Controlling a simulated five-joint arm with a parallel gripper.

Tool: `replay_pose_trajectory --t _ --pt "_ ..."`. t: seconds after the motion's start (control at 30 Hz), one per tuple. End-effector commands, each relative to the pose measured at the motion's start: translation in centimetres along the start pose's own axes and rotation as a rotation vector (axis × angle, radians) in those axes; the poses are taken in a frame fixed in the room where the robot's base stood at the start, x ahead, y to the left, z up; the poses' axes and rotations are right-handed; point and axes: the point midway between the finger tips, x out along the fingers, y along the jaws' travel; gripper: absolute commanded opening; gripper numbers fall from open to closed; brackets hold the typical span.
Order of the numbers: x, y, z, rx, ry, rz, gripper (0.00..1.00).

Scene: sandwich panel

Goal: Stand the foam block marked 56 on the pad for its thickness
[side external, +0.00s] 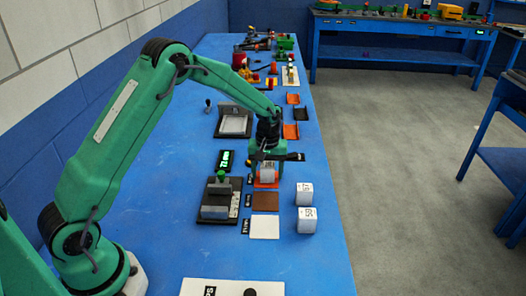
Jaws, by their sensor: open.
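Two white foam blocks stand on the blue table to the right of the pads. The nearer block (307,220) has a mark that looks like 56 or 59, too small to be sure. The farther block (304,194) has a mark that looks like 17. A third pale block (267,172) is at the orange pad (266,184), its number unreadable. My gripper (267,163) is open, low over that block; the jaws partly hide it, and I cannot tell whether they touch it. The brown pad (265,201) and the white pad (265,228) are bare.
A dark gauge fixture with a green knob (221,176) stands left of the pads, with a small green-lit display (226,161) behind it. Another fixture (233,121) and orange and dark trays (292,114) lie farther back. Clear table lies around the two right-hand blocks.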

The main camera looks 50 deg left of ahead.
Motion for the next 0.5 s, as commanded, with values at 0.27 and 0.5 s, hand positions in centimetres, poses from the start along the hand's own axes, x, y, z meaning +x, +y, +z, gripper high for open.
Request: replay_pose_trajectory --t 0.27,0.5 --pt "-2.0 0.1 -0.1 0.000 0.003 0.002 0.62" --pt "-5.7 0.1 -0.1 0.000 0.004 0.003 0.62"
